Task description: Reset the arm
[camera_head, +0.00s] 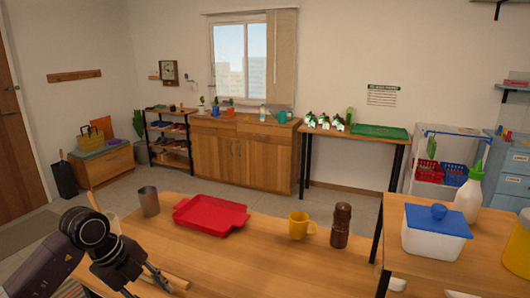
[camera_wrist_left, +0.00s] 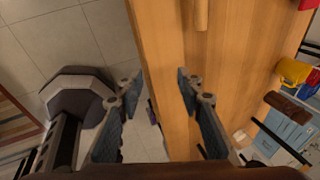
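My left arm comes in from the lower left of the head view. Its gripper (camera_head: 150,284) is low over the front left edge of the wooden table (camera_head: 270,262). In the left wrist view the two fingers of this gripper (camera_wrist_left: 158,88) are spread wide apart with nothing between them. The table edge and the floor show behind the gap. A light wooden stick (camera_head: 174,281) lies on the table close beside the fingers; its end also shows in the left wrist view (camera_wrist_left: 201,14), apart from them. My right gripper is not in view.
On the table stand a grey metal cup (camera_head: 148,201), a red tray (camera_head: 211,215), a yellow mug (camera_head: 300,227) and a brown bottle (camera_head: 341,226). A side table at right holds a blue-lidded white box (camera_head: 435,240) and a white bottle (camera_head: 468,197). The table's middle front is clear.

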